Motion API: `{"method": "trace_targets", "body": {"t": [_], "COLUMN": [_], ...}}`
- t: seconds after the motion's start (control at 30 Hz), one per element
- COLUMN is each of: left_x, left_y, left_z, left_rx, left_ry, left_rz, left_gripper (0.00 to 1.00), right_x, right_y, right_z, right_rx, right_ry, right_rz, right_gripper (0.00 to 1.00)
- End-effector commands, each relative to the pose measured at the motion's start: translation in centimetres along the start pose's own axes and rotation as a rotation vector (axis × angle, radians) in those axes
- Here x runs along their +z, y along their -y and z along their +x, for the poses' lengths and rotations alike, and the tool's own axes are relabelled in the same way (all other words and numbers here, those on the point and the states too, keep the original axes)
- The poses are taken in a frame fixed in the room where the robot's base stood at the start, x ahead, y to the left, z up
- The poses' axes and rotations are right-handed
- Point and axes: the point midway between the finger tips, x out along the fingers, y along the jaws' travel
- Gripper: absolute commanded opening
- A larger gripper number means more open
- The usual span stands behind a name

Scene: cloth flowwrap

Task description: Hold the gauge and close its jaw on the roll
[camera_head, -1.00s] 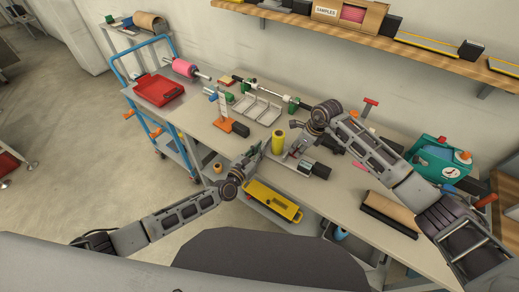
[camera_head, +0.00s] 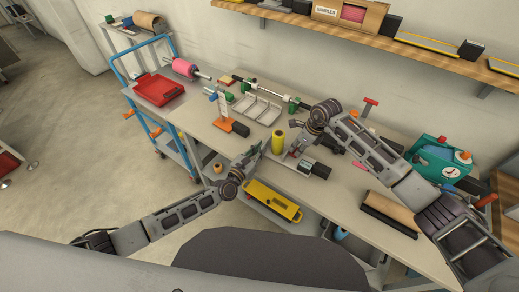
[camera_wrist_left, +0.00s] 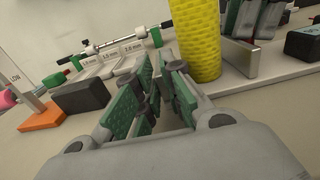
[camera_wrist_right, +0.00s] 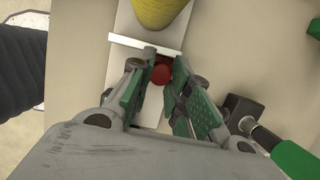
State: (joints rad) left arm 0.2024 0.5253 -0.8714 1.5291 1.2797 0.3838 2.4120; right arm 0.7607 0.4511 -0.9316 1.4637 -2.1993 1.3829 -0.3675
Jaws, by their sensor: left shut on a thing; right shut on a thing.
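The yellow roll (camera_head: 278,141) stands upright on the worktable at the gauge (camera_head: 318,171), a pale flat base with dark blocks. In the left wrist view the textured roll (camera_wrist_left: 199,38) rises just beyond my left gripper (camera_wrist_left: 152,85), and the gauge's pale base (camera_wrist_left: 262,70) runs right from the fingers. That gripper is shut on what looks like the end of the base; the grip is partly hidden. In the right wrist view my right gripper (camera_wrist_right: 157,82) is shut on a red knob (camera_wrist_right: 161,74). The white jaw bar (camera_wrist_right: 146,44) lies between the knob and the roll (camera_wrist_right: 158,10), close to the roll.
An orange-based stand (camera_head: 222,124) and a tray with marked slots (camera_head: 258,109) are behind. A yellow case (camera_head: 271,201) is below the table's front edge. A teal container (camera_head: 440,160) and a brown roll (camera_head: 393,208) are at right. A blue trolley (camera_head: 160,130) is left.

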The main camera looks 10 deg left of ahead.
Motion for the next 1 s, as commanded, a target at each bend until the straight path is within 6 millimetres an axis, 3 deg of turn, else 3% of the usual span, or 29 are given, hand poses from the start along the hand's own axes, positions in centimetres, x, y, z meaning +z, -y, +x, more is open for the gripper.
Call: {"method": "trace_targets", "body": {"t": [0.03,1.0], "left_x": [0.5,0.72], "left_y": [0.09,0.12], "left_z": [0.22,0.31], "left_rx": [0.0,0.0], "left_ry": [0.01,0.014], "left_rz": [-0.001,-0.001], "left_gripper": [0.0,0.0], "right_x": [-0.59,0.25], "right_y": [-0.42,-0.43], "right_z": [0.85,1.13], "right_rx": [0.01,0.011], "right_ry": [-0.015,-0.015], "right_rz": [0.002,0.002], "right_gripper": [0.0,0.0]}}
